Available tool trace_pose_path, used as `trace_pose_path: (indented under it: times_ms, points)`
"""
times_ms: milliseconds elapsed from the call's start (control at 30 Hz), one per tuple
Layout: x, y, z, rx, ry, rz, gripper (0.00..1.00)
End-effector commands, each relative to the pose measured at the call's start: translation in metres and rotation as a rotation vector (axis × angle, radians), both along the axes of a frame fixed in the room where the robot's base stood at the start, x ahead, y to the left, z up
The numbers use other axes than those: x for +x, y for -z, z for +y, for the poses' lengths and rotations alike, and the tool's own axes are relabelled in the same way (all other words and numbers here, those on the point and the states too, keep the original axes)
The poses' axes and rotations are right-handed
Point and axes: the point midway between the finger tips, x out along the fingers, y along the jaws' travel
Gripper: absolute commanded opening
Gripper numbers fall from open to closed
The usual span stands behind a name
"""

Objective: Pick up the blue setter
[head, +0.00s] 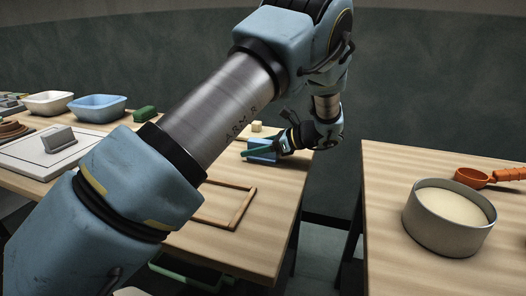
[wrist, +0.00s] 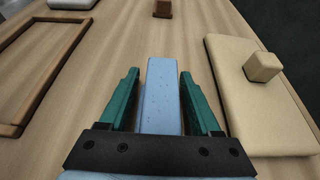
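The blue setter, a light blue speckled block (wrist: 162,85), lies lengthwise between my gripper's two green fingers in the wrist view. A strip of table shows between the left finger and the block, while the right finger is very close to its side. My gripper (wrist: 159,80) is open around the block. In the head view the blue setter (head: 262,146) shows near the far right end of the left table, partly hidden behind a green finger of my gripper (head: 263,153). Its near end is hidden by the gripper body in the wrist view.
A tan slab (wrist: 238,105) with a tan cube (wrist: 262,67) on it lies close right of my gripper. A wooden frame (wrist: 66,55) lies to the left. A small brown block (wrist: 162,9) is ahead. A round tin (head: 440,229) stands on the right table, across a gap.

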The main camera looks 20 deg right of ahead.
Motion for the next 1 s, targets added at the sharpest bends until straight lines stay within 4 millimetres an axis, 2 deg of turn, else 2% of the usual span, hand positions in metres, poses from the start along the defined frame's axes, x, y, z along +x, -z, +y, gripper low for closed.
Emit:
trace_pose_path:
  times_ms: [67, 533, 1000]
  points:
    - [-0.0001, 0.0, -0.0001, 0.0, 0.0, 0.0, 0.55]
    - [-0.0001, -0.0001, -0.0003, 0.0, 0.0, 0.0, 0.02]
    - [-0.0001, -0.0006, -0.0004, -0.001, 0.0, -0.001, 0.0]
